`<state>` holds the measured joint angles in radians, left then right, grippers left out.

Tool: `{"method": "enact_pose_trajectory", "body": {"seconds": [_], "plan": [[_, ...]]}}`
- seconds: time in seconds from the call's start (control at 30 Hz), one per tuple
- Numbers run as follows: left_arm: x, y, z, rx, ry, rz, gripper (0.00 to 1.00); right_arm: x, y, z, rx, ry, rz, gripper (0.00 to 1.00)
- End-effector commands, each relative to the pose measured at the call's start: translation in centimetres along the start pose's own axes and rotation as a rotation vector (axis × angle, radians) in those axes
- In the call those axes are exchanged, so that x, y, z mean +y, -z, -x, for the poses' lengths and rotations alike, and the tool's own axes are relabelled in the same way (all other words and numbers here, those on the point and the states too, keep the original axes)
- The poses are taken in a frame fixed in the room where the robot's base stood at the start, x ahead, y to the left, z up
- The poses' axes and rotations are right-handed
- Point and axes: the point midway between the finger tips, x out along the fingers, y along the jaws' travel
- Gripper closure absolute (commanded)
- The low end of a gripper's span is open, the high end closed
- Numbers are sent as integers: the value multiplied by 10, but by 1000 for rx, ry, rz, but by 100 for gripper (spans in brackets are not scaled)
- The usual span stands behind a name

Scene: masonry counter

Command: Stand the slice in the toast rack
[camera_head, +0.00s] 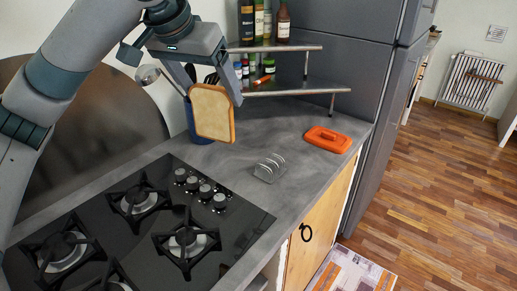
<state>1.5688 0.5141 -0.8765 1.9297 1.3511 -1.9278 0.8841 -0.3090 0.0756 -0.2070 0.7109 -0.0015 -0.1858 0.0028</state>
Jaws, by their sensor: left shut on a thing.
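The bread slice (212,113) is pale with a brown crust. It hangs nearly upright in the air, above and to the left of the toast rack. My left gripper (207,82) comes down from above and is shut on the slice's upper part. The slice hides part of the fingers. The toast rack (270,167) is a small metal wire rack standing on the grey counter, with no slice in it. My right gripper does not show.
A black hob (140,230) with several burners and knobs lies left of the rack. An orange lidded dish (327,139) stands to the right. A blue utensil holder (196,125) is behind the slice. A two-tier shelf (290,91) with bottles and jars stands at the back.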

Motion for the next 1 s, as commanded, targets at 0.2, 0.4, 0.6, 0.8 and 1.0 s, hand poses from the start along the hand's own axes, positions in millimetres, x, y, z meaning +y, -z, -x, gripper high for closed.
{"method": "enact_pose_trajectory", "body": {"seconds": [0.2,0.4,0.6,0.8,1.0], "plan": [[-22,-19,-32,-3,60,91,55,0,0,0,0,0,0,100],[-54,-54,-78,-2,138,223,55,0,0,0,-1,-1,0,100],[-75,-84,-108,-2,181,311,55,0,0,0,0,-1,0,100],[-79,-90,-115,0,189,331,55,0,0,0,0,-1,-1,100],[-79,-90,-114,0,189,330,55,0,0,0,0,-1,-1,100]]}}
